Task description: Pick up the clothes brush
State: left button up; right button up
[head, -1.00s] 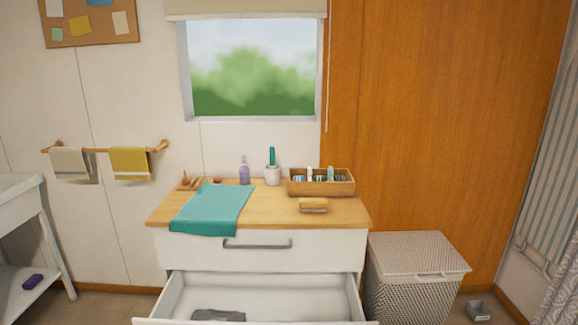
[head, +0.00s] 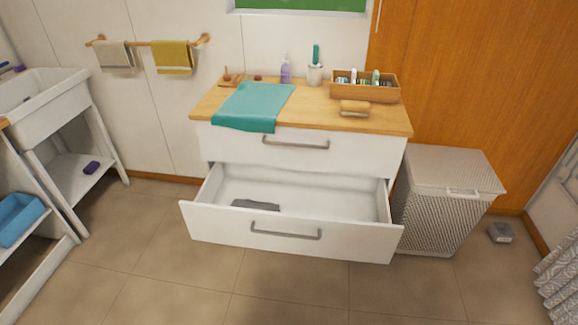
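The clothes brush (head: 355,108), with a tan wooden back and paler bristles under it, lies on the right part of the wooden top of the white drawer unit (head: 225,142). It sits near the front edge, just in front of the wooden organiser box, with clear wood to its left. Neither of my grippers shows in the head view.
A teal cloth (head: 253,106) hangs over the top's front edge. The wooden box (head: 365,92) holds several small items. The lower drawer (head: 290,238) stands open with a dark grey item (head: 255,205) inside. A wicker hamper (head: 440,205) stands right. Floor in front is clear.

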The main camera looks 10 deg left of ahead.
aim_at(348, 107)
jog(key=i+l+u, duration=0.15)
jog(key=u, duration=0.65)
jog(key=i+l+u, duration=0.3)
jog(key=l, duration=0.25)
jog(key=i+l+u, duration=0.2)
jog(key=k+l, duration=0.05)
jog(key=k, duration=0.05)
